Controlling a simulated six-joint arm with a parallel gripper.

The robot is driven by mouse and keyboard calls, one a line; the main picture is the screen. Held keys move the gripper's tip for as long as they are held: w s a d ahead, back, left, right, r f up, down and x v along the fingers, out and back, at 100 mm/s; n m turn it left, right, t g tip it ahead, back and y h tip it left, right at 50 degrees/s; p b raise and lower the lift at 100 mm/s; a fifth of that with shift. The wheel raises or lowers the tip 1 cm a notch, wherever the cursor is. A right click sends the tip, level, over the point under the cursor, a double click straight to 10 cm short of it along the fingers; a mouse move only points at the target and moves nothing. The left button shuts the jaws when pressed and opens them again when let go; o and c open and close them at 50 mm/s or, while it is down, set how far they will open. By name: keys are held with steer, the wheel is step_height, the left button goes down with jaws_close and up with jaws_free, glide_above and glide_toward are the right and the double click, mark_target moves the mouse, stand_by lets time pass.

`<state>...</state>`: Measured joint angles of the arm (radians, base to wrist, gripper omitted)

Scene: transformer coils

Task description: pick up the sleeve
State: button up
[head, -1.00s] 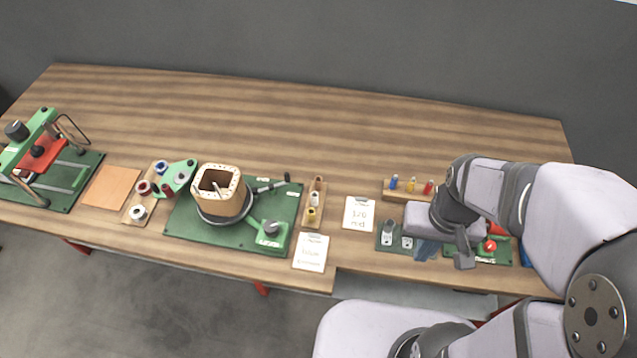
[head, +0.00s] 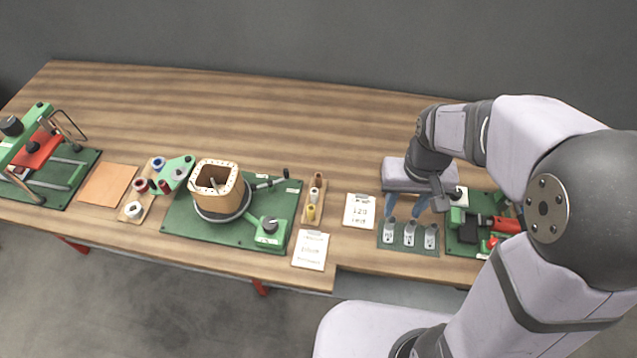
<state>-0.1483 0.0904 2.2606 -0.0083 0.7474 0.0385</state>
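No sleeve can be made out for certain. The wooden rack with small blue, yellow and red pieces, seen earlier, is now hidden behind my gripper. My gripper (head: 405,208) hangs over the right part of the bench, pointing down. Its two blue fingers stand apart, with nothing visible between them. They are just behind a dark green mat (head: 398,248) with three labelled grey holders (head: 409,234) in a row. Whether the fingers touch anything cannot be told.
A green fixture with red parts (head: 482,224) is right of the mat. A white note card (head: 359,211) lies left of it. A wooden spool stand (head: 305,214) and a winding station with a square coil (head: 217,184) are farther left. The back of the bench is clear.

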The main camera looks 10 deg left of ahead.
steer(key=w+a+f+n+b, duration=0.25)
steer(key=w+a+f, duration=0.25)
steer(key=w+a, duration=0.5)
steer(key=t+b, duration=0.1)
steer(key=b, duration=0.1)
glide_toward(318, 176)
steer(key=f, duration=0.2)
steer(key=shift+n+y, duration=0.25)
steer(key=shift+y, duration=0.15)
steer(key=shift+w+d+f+p, duration=0.15)
steer(key=shift+f+p, duration=0.65)
steer(key=shift+f, duration=0.95)
steer(key=shift+w+a+f+p, duration=0.15)
steer(key=shift+f+p, duration=0.6)
steer(key=shift+f, duration=0.95)
steer(key=shift+d, duration=0.1)
jaws_close()
